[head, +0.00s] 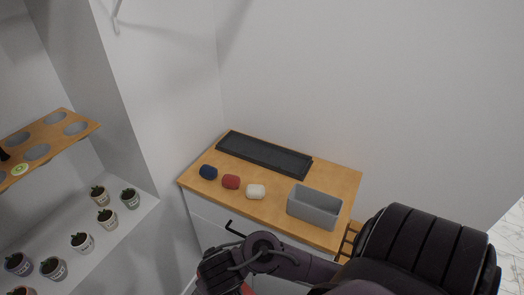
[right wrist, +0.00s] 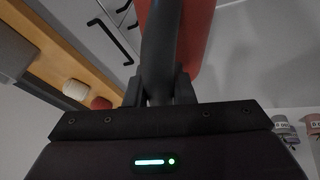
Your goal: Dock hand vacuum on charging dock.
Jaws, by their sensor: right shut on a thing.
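The hand vacuum shows in the right wrist view as a dark handle (right wrist: 161,40) with a red body (right wrist: 198,38) behind it. My right gripper (right wrist: 158,92) is shut on the dark handle. In the head view my right arm comes in from the lower right, and a small patch of red (head: 246,289) shows beside its end at the bottom edge. The vacuum is mostly hidden or cut off there. It is in front of the drawer cabinet, below its top. I cannot make out the charging dock in either view. My left gripper is not in view.
The wooden cabinet top (head: 222,199) bears a black tray (head: 262,154), a grey bin (head: 314,206) and small blue (head: 208,172), red (head: 231,182) and white (head: 256,191) items. Dark drawer handles (right wrist: 116,36) stick out. Several potted plants (head: 107,218) stand on the left ledge, below a wooden shelf (head: 66,130) with holes.

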